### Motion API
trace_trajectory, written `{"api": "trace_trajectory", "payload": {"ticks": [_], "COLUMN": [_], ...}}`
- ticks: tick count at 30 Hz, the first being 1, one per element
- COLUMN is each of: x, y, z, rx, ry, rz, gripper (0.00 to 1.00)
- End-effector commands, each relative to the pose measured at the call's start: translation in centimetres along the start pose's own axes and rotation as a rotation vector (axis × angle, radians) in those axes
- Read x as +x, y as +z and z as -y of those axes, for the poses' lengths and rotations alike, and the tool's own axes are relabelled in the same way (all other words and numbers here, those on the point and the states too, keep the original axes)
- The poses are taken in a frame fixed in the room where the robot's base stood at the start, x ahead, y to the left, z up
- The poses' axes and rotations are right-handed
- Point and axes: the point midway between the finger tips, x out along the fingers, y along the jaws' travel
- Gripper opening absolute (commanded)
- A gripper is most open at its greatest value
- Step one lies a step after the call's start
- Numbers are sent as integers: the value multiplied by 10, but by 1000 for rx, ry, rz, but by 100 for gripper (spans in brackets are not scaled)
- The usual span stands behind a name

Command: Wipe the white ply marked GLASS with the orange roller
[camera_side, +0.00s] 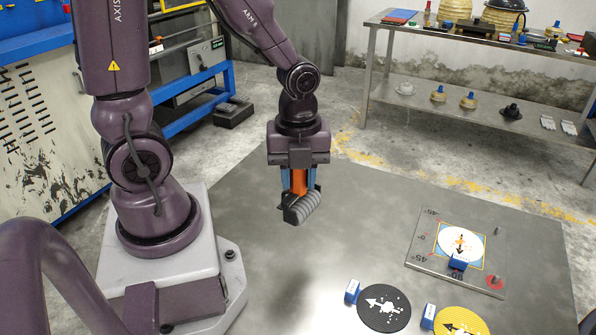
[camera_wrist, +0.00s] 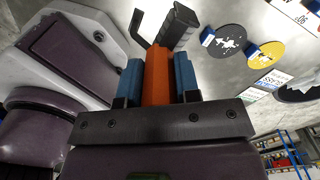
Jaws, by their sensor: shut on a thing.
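The orange roller (camera_side: 299,183) is upright between the blue fingers of my gripper (camera_side: 298,180), with its grey ribbed head (camera_side: 303,208) hanging below. In the wrist view the orange handle (camera_wrist: 157,75) sits between both blue fingers, and the dark head (camera_wrist: 174,28) shows beyond them. The gripper is shut on it, above the grey table and apart from the plies. The round white ply (camera_side: 450,242) lies on a square plate (camera_side: 421,248) at the right, well away from the roller. It has an orange mark, a black arrow and a blue tab; the word GLASS is not readable.
A black disc (camera_side: 384,317) and a yellow disc (camera_side: 462,325), each with a blue tab, lie nearer the front. The plate has angle markings, a peg (camera_side: 497,231) and a red spot (camera_side: 494,281). The table (camera_side: 350,215) between roller and plate is clear.

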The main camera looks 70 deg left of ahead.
Motion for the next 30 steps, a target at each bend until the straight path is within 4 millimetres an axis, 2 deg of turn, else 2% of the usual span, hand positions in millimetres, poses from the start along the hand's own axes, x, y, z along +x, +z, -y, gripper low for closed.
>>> {"api": "trace_trajectory", "payload": {"ticks": [2, 5, 8, 12, 18, 24, 30], "x": [10, 17, 25, 38, 58, 74, 76], "y": [-6, -7, -6, -3, 1, 3, 7], "z": [-1, 17, 49, 106, 180, 243, 294], "rx": [22, 43, 67, 85, 90, 81, 57], "ry": [6, 4, 3, 4, 3, 4, 1], "rz": [-2, -3, -2, -1, 0, -1, 0], "gripper": [4, 4, 4, 4, 4, 4, 4]}}
